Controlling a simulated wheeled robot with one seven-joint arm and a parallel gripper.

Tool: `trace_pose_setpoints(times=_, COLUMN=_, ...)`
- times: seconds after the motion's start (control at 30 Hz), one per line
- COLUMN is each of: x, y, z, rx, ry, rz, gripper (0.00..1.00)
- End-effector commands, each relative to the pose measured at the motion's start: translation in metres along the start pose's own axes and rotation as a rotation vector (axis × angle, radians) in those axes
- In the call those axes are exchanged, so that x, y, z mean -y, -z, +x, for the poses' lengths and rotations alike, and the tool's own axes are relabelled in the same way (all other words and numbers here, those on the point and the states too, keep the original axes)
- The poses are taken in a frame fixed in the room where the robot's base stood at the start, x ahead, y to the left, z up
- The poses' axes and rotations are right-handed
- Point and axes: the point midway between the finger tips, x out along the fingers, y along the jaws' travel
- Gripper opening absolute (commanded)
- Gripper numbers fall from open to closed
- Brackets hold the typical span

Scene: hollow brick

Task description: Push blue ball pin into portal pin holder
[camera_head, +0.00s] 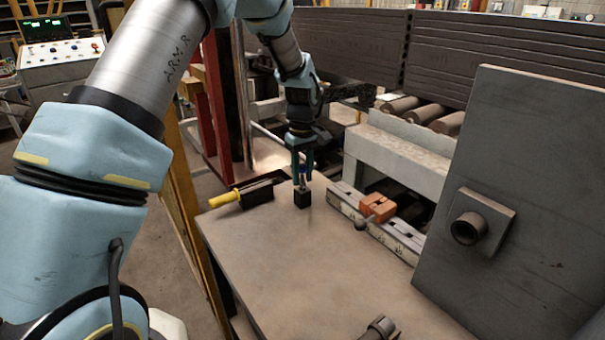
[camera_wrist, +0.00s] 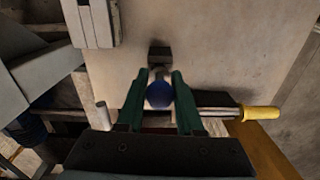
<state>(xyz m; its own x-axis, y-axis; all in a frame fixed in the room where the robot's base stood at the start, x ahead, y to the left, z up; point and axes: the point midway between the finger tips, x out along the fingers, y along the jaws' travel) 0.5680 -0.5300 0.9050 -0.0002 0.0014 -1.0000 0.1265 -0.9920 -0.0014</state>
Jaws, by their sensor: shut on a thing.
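My gripper (camera_head: 302,178) points down over the far end of the table. Its green fingers (camera_wrist: 160,72) are shut on the blue ball pin, whose round blue head (camera_wrist: 159,95) shows between them in the wrist view. In the head view, only a little blue shows between the fingers. A small black block (camera_head: 303,198) stands on the table directly below; it also shows just past the fingertips in the wrist view (camera_wrist: 159,54). I cannot tell whether the pin touches or enters this block, or whether it is the portal pin holder.
A yellow-handled tool (camera_head: 224,199) lies beside a black box (camera_head: 257,193) at left. An orange brick (camera_head: 379,206) sits on a grey rail at right, near a ball-ended handle (camera_head: 362,224). A tall grey panel (camera_head: 520,190) carries a pipe stub (camera_head: 467,229). The front tabletop (camera_head: 290,270) is mostly clear.

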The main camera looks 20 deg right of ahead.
Motion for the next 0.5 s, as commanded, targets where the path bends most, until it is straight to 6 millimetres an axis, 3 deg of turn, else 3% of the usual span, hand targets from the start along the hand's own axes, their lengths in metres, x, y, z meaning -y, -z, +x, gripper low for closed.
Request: trace_pose_setpoints(times=0.5, x=0.0001, y=-0.0002, z=0.0096, rx=0.0, ry=0.001, rz=0.0, gripper=0.0)
